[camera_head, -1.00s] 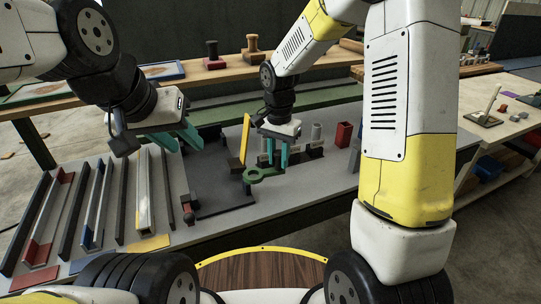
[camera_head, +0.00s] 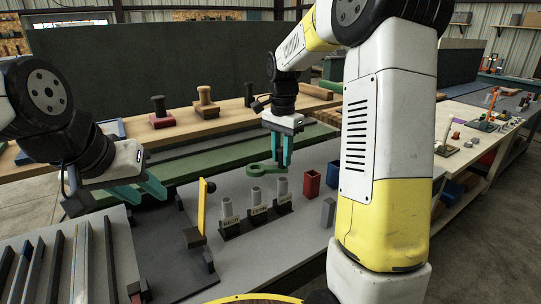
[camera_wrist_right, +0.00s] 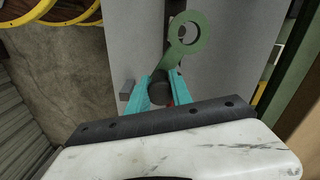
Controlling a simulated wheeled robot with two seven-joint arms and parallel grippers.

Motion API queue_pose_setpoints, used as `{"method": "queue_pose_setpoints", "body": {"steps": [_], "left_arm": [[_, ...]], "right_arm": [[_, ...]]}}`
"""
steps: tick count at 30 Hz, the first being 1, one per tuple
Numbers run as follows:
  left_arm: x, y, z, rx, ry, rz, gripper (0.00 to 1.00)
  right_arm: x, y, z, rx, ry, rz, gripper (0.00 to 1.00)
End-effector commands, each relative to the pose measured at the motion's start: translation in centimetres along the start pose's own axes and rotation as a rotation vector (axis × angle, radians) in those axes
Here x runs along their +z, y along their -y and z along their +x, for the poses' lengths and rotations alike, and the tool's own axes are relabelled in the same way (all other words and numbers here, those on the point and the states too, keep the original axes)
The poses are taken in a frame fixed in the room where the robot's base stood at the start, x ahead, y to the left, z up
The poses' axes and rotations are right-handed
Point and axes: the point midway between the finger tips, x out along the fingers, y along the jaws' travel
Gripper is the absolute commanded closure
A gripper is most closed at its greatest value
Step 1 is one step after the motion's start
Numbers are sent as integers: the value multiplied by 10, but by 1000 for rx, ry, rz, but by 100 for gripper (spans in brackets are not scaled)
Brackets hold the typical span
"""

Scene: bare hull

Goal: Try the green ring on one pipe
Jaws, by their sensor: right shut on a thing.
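The green ring (camera_head: 252,173) has a short handle, and my right gripper (camera_head: 281,160) is shut on it. It appears beyond or above three upright grey pipes, the left pipe (camera_head: 228,208), the middle pipe (camera_head: 255,195) and the right pipe (camera_head: 282,186), which stand in black labelled holders. The ring is apart from the pipes in the picture; its height is hard to judge. In the right wrist view, the ring (camera_wrist_right: 203,42) sticks out ahead of the teal fingers (camera_wrist_right: 163,88), with a dark round part between them. My left gripper (camera_head: 138,191) is open and empty at left.
A yellow upright (camera_head: 202,205) stands left of the pipes. A red open box (camera_head: 312,184), a blue box (camera_head: 333,174) and a grey block (camera_head: 328,212) stand right of them. Long metal profiles (camera_head: 80,262) lie at the left front. A wooden shelf (camera_head: 225,118) runs behind.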

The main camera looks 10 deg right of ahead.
Motion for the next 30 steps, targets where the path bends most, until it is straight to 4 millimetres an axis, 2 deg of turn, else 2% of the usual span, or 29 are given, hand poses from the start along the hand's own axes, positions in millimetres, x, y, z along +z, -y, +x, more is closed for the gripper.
{"method": "queue_pose_setpoints", "body": {"steps": [5,21,30], "left_arm": [[0,0,0,0,0,0,64],[0,0,0,0,0,0,64],[0,0,0,0,0,0,64]], "right_arm": [[1,0,4,0,1,-1,100],[0,0,43,1,0,-2,100],[0,0,54,1,0,-2,100]]}}
